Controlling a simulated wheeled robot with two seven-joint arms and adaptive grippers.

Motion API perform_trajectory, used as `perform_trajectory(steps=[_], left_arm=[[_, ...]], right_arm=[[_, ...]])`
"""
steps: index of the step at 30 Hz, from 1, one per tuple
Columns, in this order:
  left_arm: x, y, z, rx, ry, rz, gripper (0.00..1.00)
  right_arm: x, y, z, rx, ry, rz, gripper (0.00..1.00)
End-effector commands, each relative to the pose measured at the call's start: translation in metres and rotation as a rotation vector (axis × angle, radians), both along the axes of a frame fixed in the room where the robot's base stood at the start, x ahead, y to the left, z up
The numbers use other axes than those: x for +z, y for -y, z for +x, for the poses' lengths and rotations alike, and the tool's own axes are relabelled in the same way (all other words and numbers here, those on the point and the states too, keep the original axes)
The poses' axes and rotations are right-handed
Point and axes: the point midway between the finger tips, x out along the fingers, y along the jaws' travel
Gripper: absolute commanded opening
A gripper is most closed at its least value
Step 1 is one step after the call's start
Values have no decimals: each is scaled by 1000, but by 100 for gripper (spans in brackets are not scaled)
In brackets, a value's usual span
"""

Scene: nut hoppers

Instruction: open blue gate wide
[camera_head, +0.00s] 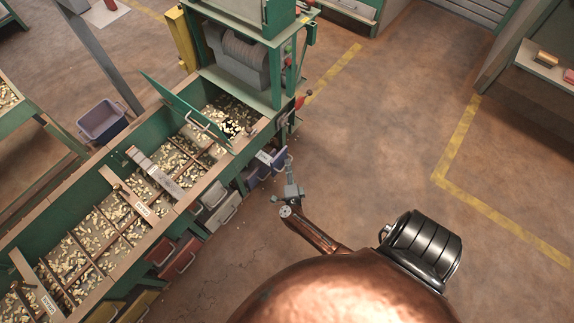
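The blue gate (279,163) is a small blue front with a pale handle, low on the long hopper's near side, toward its far right end. A second blue front (256,174) is just left of it. How far the blue gate stands open is too small to tell. My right gripper (290,170) is at the blue gate's handle, reaching up from below. Whether its fingers touch or grip the handle cannot be made out. My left gripper is not in view.
The long green hopper (119,172) holds pale nuts in divided compartments. A green hinged panel (182,103) stands raised over it. Grey (222,212) and red (181,259) fronts line its near side. A green machine stands behind. Open brown floor (365,150) lies to the right.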

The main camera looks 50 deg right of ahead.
Motion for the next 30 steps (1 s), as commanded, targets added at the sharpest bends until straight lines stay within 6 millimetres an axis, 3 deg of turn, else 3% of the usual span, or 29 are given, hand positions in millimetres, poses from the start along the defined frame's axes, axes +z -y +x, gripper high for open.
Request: perform_trajectory(steps=[4,14,24,30], left_arm=[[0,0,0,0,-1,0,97],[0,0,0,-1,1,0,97],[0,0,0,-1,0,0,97],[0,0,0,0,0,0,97]], right_arm=[[1,0,2,2,3,-1,24],[3,-3,0,3,4,0,24],[9,-37,-40,2,3,1,24],[12,-48,-53,2,3,-1,24]])
